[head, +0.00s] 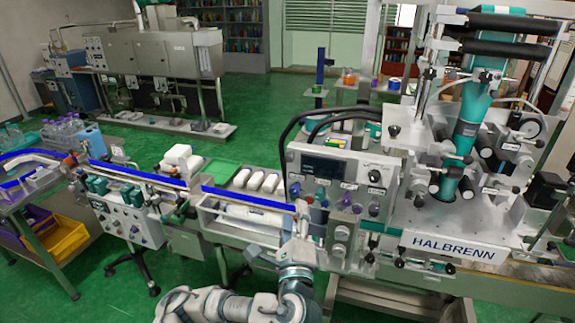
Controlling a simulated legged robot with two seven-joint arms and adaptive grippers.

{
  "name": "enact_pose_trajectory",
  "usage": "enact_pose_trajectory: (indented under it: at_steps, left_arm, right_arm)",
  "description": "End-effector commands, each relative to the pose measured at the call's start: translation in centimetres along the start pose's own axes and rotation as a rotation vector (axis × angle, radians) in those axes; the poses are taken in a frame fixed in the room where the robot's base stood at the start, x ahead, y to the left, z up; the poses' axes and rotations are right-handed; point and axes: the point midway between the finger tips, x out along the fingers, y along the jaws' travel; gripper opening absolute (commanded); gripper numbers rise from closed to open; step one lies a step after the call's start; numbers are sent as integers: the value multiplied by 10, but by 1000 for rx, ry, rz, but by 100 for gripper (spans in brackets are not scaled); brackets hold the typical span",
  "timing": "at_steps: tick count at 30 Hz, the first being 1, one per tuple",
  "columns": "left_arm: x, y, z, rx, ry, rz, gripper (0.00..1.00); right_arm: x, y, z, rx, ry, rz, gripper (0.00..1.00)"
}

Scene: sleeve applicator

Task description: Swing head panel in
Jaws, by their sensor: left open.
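The grey control panel (345,172), likely the head panel, has a dark display, knobs and coloured buttons. It stands at the left side of the sleeve applicator (462,215), which is marked HALBRENN, and faces me at an angle. Black cables loop over its top. My left gripper (301,222) is raised in front of the panel's lower left edge, at the right end of the blue-railed conveyor. It is open, and nothing shows between its fingers. I cannot tell whether it touches the panel. My right gripper is not in view.
The conveyor (247,199) runs left from the panel, with white packs (262,181) behind it. A smaller control box (128,222) stands under the conveyor at left. A yellow crate (62,240) sits on a low shelf.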

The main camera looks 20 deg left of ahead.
Motion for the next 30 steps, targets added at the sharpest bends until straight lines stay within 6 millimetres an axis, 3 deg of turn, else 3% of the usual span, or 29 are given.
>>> enact_pose_trajectory:
  at_steps: [2,5,21,24,30]
  left_arm:
    - [-5,-5,7,13,-15,-16,50]
    - [2,-7,9,18,-19,-17,50]
    - [122,-9,12,14,-18,-14,50]
    - [141,-9,12,13,-17,-13,50]
    - [162,-9,11,11,-15,-15,50]
  right_arm:
    - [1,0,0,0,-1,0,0]
    - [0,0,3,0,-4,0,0]
    - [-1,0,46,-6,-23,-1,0]
    - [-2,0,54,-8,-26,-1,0]
    - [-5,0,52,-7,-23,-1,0]
